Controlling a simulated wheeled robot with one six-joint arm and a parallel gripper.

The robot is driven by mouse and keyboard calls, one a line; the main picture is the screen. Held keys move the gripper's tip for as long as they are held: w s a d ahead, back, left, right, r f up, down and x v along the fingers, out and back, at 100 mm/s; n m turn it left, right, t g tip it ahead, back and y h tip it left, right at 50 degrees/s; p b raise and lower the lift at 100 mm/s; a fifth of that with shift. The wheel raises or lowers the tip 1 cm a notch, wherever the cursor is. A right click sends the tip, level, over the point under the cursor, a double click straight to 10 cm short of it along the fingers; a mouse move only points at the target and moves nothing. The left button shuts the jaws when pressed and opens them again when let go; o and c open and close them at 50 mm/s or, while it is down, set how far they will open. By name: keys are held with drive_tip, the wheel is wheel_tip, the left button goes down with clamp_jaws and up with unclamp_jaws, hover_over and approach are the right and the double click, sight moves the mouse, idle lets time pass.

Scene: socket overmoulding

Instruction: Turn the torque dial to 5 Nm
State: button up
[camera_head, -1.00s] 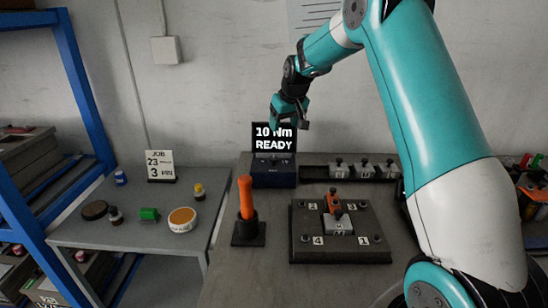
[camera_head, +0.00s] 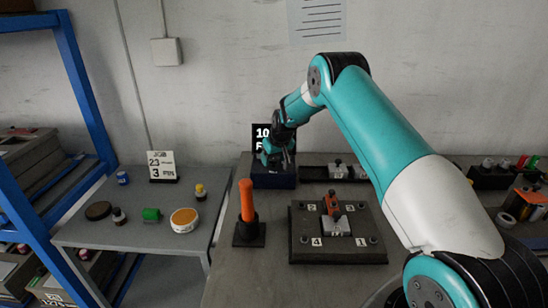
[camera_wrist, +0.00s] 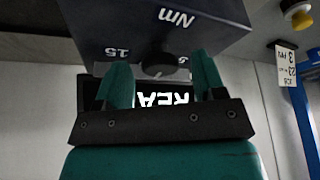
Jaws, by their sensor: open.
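The torque dial is a round grey knob (camera_wrist: 160,66) on the face of a dark box, seen upside down in the wrist view. Markings "Nm" and "15" show beside it, and a third mark at right is mostly covered by a finger. The dark box (camera_head: 262,181) stands at the back of the bench in the head view, under a screen (camera_head: 260,133) whose visible part starts with "10". My gripper (camera_wrist: 161,62) is open, one finger on each side of the knob; contact cannot be told. In the head view, my gripper (camera_head: 277,156) covers the dial and part of the screen.
An orange-handled tool (camera_head: 247,201) stands upright in a black holder left of a numbered fixture plate (camera_head: 300,258). A tray (camera_head: 318,173) of grey parts lies right of the box. A side table (camera_head: 140,237) at left holds small pots and a job card (camera_head: 161,166).

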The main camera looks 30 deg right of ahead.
drive_tip(key=c, duration=0.9)
drive_tip(key=shift+f+n, duration=0.1)
drive_tip(key=shift+n, duration=0.2)
drive_tip(key=shift+d+f+n+y+b, duration=0.15)
drive_tip(key=shift+n+y+b, duration=0.45)
drive_tip(key=shift+n+b, duration=0.6)
drive_tip(key=n+y+b, duration=0.1)
drive_tip(key=n, duration=0.2)
drive_tip(key=shift+d+n+g, duration=0.1)
drive_tip(key=shift+n+g, duration=0.2)
drive_tip(key=n, duration=0.1)
drive_tip(key=n+y, duration=0.1)
drive_tip(key=shift+w+r+n+g, duration=0.1)
drive_tip(key=shift+r+n+g, duration=0.2)
drive_tip(key=shift+g, duration=0.1)
drive_tip(key=shift+d+n+g+y+p, duration=0.1)
drive_tip(key=shift+n+g+y+p, duration=0.35)
drive_tip(key=shift+n, duration=0.85)
